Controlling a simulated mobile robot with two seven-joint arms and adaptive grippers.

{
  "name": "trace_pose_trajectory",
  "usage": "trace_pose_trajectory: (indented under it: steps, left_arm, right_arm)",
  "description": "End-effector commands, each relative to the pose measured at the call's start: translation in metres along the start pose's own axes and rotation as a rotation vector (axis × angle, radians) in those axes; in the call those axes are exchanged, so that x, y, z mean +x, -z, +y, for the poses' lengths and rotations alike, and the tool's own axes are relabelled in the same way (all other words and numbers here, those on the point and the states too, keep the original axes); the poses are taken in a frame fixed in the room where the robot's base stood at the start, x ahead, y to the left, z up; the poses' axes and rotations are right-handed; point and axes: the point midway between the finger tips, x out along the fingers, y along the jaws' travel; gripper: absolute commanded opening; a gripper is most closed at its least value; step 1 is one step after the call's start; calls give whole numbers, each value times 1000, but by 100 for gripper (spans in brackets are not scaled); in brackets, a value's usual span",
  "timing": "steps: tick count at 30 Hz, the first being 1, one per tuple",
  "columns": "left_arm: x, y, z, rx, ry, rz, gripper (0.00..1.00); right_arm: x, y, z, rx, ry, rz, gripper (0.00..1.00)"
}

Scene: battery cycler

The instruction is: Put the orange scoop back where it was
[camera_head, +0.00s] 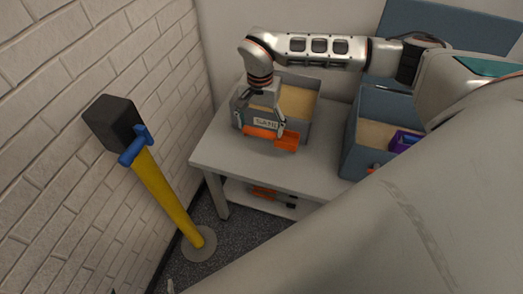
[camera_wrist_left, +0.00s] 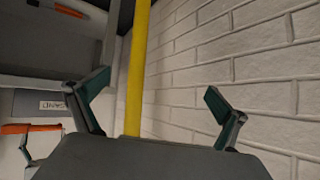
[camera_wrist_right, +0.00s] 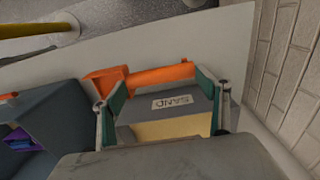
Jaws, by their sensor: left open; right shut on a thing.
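The orange scoop (camera_head: 285,141) is in front of the grey box labelled SAND (camera_head: 300,80). My right gripper (camera_head: 262,128) is shut on it; its fingers sit toward the two ends of the scoop's handle in the right wrist view (camera_wrist_right: 160,82). The scoop (camera_wrist_right: 108,80) lies beside the box's labelled wall; I cannot tell whether it touches it. Pale sand shows inside the box. My left gripper (camera_wrist_left: 158,85) is open and empty, with a yellow post beyond its fingers; only its tips seem to show at the head view's bottom edge.
The boxes stand on a grey table (camera_head: 220,150) in the corner. A blue-grey box (camera_head: 352,145) with sand and a purple item (camera_head: 403,140) stands to the right. The yellow post (camera_head: 165,190) with a black head stands left, beside a brick wall. Orange items lie on the lower shelf.

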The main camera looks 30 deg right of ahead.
Motion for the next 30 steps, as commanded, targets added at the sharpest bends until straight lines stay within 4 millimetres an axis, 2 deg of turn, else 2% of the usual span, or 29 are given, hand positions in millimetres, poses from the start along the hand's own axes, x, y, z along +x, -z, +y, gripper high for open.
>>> trace_pose_trajectory:
  steps: [1,3,9,19,25,30]
  left_arm:
    - [1,-3,0,2,0,-2,100]
    - [2,-3,0,4,1,-2,100]
    - [4,-2,-2,10,6,5,100]
    - [7,-2,-4,14,9,6,100]
    - [8,-6,-4,18,10,4,100]
    - [9,-2,-6,20,13,11,100]
  right_arm:
    - [16,-1,1,0,-3,-4,44]
    - [33,-2,1,0,-4,-5,44]
    - [74,-1,0,0,-2,-3,44]
    - [99,0,0,-1,0,-1,44]
    - [129,-1,0,-1,-1,-2,44]
    - [133,0,-1,-1,1,0,44]
